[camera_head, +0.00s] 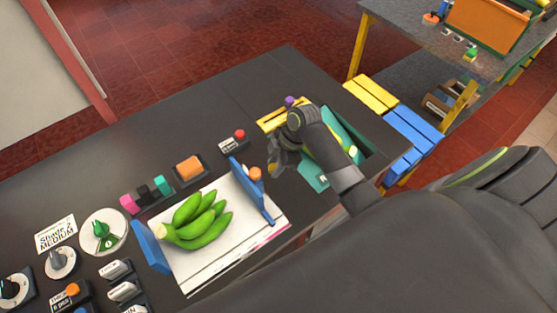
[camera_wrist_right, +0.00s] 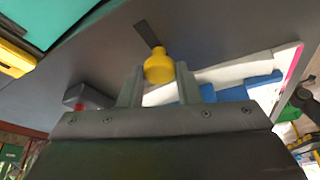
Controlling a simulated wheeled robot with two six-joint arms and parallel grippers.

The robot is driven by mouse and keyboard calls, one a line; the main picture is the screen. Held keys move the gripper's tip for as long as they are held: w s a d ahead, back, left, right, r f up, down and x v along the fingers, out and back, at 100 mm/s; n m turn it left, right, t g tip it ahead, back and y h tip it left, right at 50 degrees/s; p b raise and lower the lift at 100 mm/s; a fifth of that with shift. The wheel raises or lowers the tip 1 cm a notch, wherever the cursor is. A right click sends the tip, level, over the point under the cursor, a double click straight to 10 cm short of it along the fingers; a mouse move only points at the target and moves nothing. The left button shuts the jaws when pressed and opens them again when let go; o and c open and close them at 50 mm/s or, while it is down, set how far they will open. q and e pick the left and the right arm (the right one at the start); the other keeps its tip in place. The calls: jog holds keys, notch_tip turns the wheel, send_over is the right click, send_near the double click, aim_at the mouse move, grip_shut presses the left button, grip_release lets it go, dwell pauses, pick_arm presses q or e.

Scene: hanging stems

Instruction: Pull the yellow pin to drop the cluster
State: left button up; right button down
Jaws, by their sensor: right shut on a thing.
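In the right wrist view a yellow pin (camera_wrist_right: 158,66) with a rounded knob sits between the two fingers of my right gripper (camera_wrist_right: 158,88), which is shut on it. A dark strip lies beyond the knob; I cannot tell if it belongs to the pin. In the head view my right gripper (camera_head: 276,158) is over the table, just right of a blue upright, and I cannot make out the pin there. The cluster of green bananas (camera_head: 198,219) lies on a white pad (camera_head: 203,259) between two blue uprights. My left gripper is not in view.
The right blue upright (camera_head: 252,190) has an orange knob (camera_head: 255,173) near its top. A teal tray (camera_head: 345,140) lies under my right arm. Dials, switches and coloured blocks (camera_head: 145,194) line the dark table (camera_head: 240,95). The table's back part is clear.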

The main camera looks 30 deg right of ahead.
jog(key=shift+a, duration=0.3)
jog(key=shift+d, duration=0.1)
jog(key=c, duration=1.3)
grip_release()
jog(key=shift+d, duration=0.1)
jog(key=shift+c, duration=0.2)
jog(key=shift+o, duration=1.4)
jog(key=shift+a, duration=0.2)
jog(key=shift+d+r, duration=0.35)
pick_arm(q)
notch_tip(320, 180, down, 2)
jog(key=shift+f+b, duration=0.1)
jog(key=shift+b, duration=0.95)
pick_arm(e)
jog(key=v, duration=1.6)
jog(key=shift+r, duration=0.3)
